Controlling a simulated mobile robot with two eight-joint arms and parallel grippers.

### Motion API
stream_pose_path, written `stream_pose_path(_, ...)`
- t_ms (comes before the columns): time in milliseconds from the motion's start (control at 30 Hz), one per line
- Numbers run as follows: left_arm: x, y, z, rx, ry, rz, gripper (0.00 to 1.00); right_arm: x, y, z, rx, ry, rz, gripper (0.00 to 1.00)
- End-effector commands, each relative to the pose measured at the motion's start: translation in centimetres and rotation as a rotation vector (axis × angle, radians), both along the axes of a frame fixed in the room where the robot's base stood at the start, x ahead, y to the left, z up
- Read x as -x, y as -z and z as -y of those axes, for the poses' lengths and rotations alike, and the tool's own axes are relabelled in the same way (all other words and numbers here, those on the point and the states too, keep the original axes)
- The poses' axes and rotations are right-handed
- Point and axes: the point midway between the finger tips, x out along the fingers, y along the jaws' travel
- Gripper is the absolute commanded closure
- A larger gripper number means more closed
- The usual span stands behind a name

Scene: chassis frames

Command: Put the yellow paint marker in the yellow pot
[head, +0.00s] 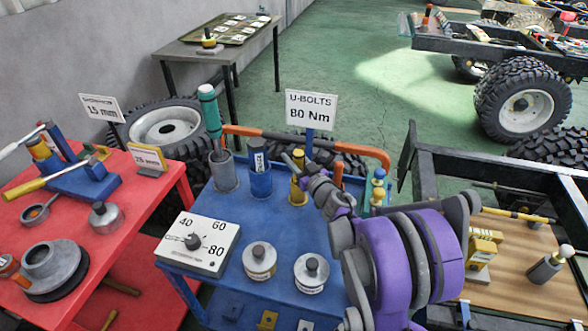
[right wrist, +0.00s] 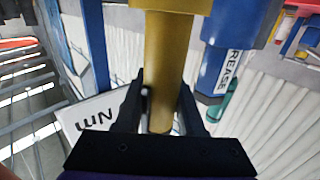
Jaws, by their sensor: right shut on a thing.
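My right gripper (head: 300,169) is shut on the yellow paint marker (right wrist: 168,70), which shows upright between its two dark fingers in the right wrist view. The yellow pot (head: 298,195) stands at the back of the blue bench, directly below this gripper in the head view. A wider yellow piece (right wrist: 170,4) meets the marker at the top edge of the right wrist view. I cannot tell how far the marker is inside the pot. My left gripper is not in view.
A blue pot (head: 261,183) with a labelled blue marker (head: 257,153) stands just left of the yellow pot. A grey pot (head: 223,176) holds a green marker (head: 209,112). The U-bolts sign (head: 310,109) rises behind. An orange bar (head: 300,140) runs close behind the pots.

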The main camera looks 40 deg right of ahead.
Motion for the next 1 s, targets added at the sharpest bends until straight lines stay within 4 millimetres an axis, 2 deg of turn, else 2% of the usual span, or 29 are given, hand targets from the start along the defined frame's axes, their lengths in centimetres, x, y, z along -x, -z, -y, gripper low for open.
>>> stream_pose_path(233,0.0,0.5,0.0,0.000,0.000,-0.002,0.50,0.0,3.3,0.0,0.000,0.000,0.000,1.00)
stream_pose_path(633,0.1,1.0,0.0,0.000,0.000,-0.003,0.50,0.0,3.8,0.0,0.000,0.000,0.000,1.00)
stream_pose_path(667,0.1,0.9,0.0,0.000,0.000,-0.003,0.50,0.0,3.7,0.0,0.000,0.000,0.000,0.57)
stream_pose_path(700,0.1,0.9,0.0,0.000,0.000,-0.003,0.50,0.0,3.7,0.0,0.000,0.000,0.000,0.50)
stream_pose_path(800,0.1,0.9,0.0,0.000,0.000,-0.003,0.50,0.0,3.7,0.0,0.000,0.000,0.000,0.32)
stream_pose_path(1000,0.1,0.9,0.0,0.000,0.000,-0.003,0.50,0.0,3.7,0.0,0.000,0.000,0.000,0.32)
